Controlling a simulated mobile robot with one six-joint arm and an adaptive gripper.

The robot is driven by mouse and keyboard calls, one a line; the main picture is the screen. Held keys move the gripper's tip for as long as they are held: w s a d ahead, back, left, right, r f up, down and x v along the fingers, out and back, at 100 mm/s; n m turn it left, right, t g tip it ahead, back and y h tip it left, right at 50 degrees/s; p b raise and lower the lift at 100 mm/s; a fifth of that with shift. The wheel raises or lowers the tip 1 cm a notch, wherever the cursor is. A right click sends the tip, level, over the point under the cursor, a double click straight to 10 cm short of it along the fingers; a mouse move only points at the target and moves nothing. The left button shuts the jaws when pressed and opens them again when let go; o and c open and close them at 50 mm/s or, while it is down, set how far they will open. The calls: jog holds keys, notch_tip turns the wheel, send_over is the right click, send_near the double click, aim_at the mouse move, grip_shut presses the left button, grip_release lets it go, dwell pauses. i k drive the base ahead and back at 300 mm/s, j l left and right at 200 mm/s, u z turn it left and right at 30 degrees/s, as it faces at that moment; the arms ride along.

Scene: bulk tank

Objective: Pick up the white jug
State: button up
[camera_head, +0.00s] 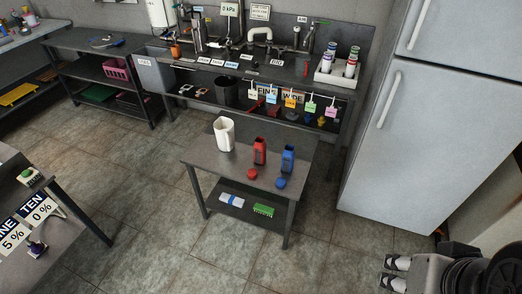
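The white jug (224,134) stands upright on the small grey table (203,158), near its back left corner. Its top looks open; I cannot make out a handle. My gripper (393,274) is at the bottom right of the view, low and well apart from the jug and the table. Its two fingers are spread apart with nothing visible between them.
A red bottle (260,151) and a blue bottle (288,158) stand right of the jug, with red and blue caps in front. A cluttered bench (345,91) is behind. The fridge (442,118) stands right. Floor is open left of the table.

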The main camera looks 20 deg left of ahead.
aim_at(223, 126)
jog(key=u, duration=1.3)
